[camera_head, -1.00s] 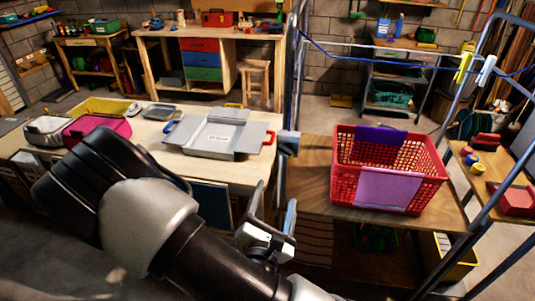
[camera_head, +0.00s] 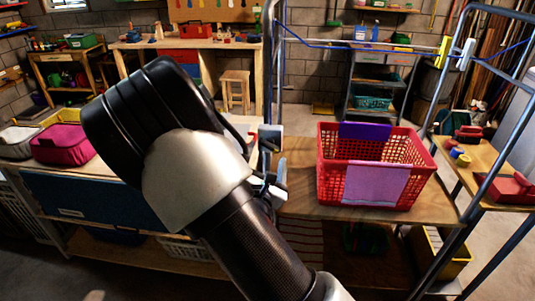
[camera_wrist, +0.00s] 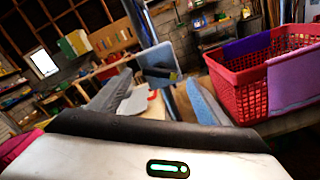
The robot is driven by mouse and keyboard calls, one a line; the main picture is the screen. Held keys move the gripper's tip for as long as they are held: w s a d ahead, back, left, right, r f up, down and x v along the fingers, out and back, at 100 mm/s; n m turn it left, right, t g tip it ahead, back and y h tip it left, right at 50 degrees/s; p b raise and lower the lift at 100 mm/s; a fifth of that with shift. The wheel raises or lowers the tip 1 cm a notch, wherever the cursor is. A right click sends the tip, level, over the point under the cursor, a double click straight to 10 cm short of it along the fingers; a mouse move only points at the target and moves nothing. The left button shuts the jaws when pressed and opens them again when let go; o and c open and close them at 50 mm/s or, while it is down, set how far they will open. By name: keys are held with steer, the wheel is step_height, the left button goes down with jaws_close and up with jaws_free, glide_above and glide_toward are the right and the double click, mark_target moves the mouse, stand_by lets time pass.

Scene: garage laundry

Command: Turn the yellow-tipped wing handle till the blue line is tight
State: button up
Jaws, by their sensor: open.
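The blue line (camera_head: 330,46) runs from the left metal post across to the right side of the frame, and sags slightly near the right. A grey-blue box (camera_head: 270,132) sits on the left post. In the wrist view the box (camera_wrist: 158,60) is straight ahead, with a small yellow patch (camera_wrist: 173,76) low on its face. This may be a tip of the wing handle; the rest of the handle cannot be made out. My gripper (camera_head: 270,174) is open and empty, just below the box in the head view. In the wrist view its fingers (camera_wrist: 157,82) stand either side of the box, apparently short of it.
A red basket (camera_head: 332,185) with purple and lilac cloths stands on the wooden table (camera_head: 300,205) right of the post. A pink bag (camera_head: 62,143) lies at left.

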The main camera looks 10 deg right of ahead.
mark_target(268, 148)
steer(key=shift+x, duration=1.6)
steer(key=c, duration=1.1)
steer(key=shift+o, duration=0.2)
